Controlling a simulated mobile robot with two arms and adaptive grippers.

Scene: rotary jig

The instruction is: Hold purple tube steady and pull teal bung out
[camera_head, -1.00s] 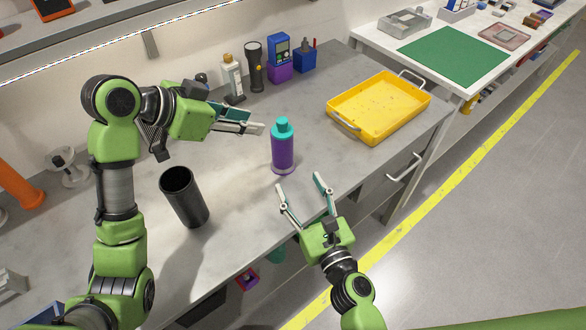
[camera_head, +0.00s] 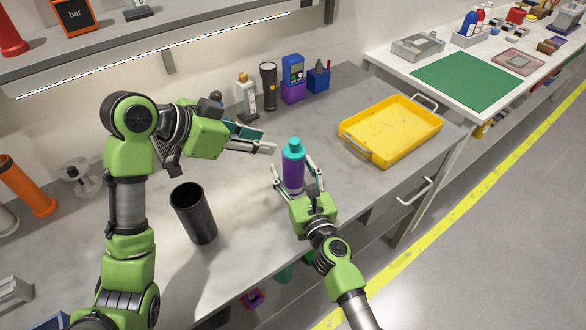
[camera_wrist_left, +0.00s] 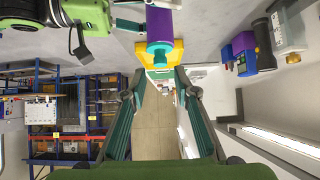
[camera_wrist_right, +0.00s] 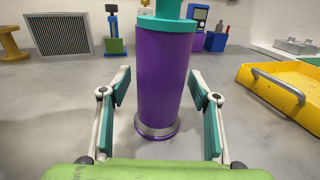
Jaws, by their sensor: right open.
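The purple tube (camera_head: 293,177) stands upright on the grey bench, with the teal bung (camera_head: 294,148) in its top. My right gripper (camera_head: 294,178) is open, with one finger on each side of the tube. In the right wrist view the tube (camera_wrist_right: 162,80) stands between and just beyond the open fingers (camera_wrist_right: 160,105), with gaps on both sides. My left gripper (camera_head: 268,140) is to the left of the bung, apart from it. In the left wrist view its fingers (camera_wrist_left: 160,85) are spread and empty, and the bung (camera_wrist_left: 159,50) shows beyond them.
A black cup (camera_head: 195,215) stands on the bench to the left. A yellow tray (camera_head: 345,137) lies to the right of the tube. A bottle (camera_head: 246,100), a torch (camera_head: 268,87) and a blue and purple device (camera_head: 293,80) stand along the wall.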

